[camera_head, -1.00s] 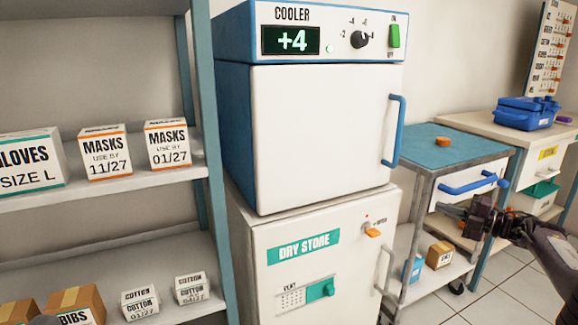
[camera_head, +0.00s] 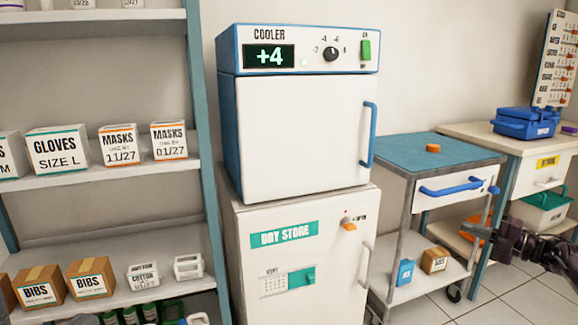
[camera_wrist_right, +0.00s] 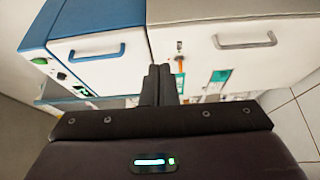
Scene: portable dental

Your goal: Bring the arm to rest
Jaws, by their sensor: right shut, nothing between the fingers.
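My right gripper (camera_head: 502,238) is at the lower right of the head view, in front of the trolley and desk, and apart from the cooler. Its two dark fingers also show in the right wrist view (camera_wrist_right: 161,88), shut together with nothing between them. The white and blue cooler (camera_head: 300,130) has its door closed and reads +4. Below it, the white dry store (camera_head: 310,235) is closed too. Both also show in the right wrist view, the cooler (camera_wrist_right: 105,50) at the left and the dry store (camera_wrist_right: 225,30) at the right. My left gripper is out of view.
A shelf unit (camera_head: 100,178) with masks, gloves and bibs stands at the left. A trolley (camera_head: 400,148) with a blue top carries an orange item (camera_head: 433,148). A desk (camera_head: 500,135) with a blue case (camera_head: 526,123) stands at the right. Tiled floor (camera_head: 500,300) shows at the lower right.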

